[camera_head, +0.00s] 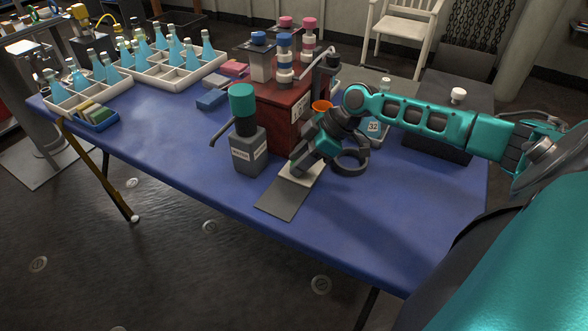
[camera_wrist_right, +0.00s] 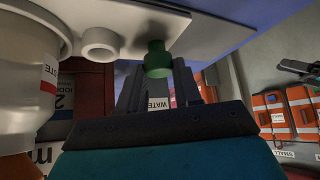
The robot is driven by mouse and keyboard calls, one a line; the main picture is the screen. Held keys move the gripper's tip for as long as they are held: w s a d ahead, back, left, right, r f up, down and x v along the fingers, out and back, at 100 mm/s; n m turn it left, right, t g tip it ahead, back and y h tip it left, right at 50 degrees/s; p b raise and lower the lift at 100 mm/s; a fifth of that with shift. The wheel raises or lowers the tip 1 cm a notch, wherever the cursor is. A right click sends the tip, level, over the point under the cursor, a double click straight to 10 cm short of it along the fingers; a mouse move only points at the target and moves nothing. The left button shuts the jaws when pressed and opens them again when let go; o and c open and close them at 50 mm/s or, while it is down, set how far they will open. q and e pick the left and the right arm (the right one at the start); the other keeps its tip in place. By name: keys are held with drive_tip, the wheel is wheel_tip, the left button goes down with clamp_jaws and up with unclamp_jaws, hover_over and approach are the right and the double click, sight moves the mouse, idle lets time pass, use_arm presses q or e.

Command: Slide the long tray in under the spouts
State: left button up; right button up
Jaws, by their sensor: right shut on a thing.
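The long tray seems to be the pale flat plate (camera_head: 313,171) under my right gripper on the blue table, mostly hidden by the hand. In the right wrist view, a white plate (camera_wrist_right: 110,14) carries a white round stub and a green knob (camera_wrist_right: 157,58). My right gripper (camera_head: 303,160) is shut on the green knob, whose fingers (camera_wrist_right: 157,75) are seen either side. A grey spout (camera_head: 320,60) shows at the red cabinet (camera_head: 272,110). My left gripper is out of view.
A flat grey strip (camera_head: 283,200) lies on the blue table (camera_head: 200,155) in front of the hand. Capped bottles (camera_head: 284,60) stand on the cabinet. Compartment trays (camera_head: 165,78) of blue bottles fill the far left. A dark box (camera_head: 450,105) stands right. The front right tabletop is clear.

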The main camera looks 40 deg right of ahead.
drive_tip(key=shift+w+d+b, duration=0.25)
drive_tip(key=shift+d, duration=0.25)
drive_tip(key=shift+w+d+b, duration=0.2)
drive_tip(key=shift+d+b, duration=0.05)
drive_tip(key=shift+d, duration=0.25)
drive_tip(key=shift+w+d+b, duration=0.2)
drive_tip(key=shift+d+b, duration=0.1)
drive_tip(key=shift+d, duration=0.15)
drive_tip(key=shift+w+d+b, duration=0.2)
drive_tip(key=shift+d+b, duration=0.05)
drive_tip(key=shift+d, duration=0.2)
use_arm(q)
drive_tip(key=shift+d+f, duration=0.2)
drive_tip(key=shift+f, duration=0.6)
use_arm(e)
drive_tip(key=o, duration=0.8)
wheel_tip(320, 180, up, 2)
drive_tip(key=shift+r+p, duration=0.1)
drive_tip(key=shift+p, duration=0.95)
drive_tip(key=shift+r+p, duration=0.55)
drive_tip(key=shift+p, duration=0.1)
wheel_tip(320, 180, up, 4)
drive_tip(key=p, duration=0.3)
drive_tip(key=shift+f, duration=0.15)
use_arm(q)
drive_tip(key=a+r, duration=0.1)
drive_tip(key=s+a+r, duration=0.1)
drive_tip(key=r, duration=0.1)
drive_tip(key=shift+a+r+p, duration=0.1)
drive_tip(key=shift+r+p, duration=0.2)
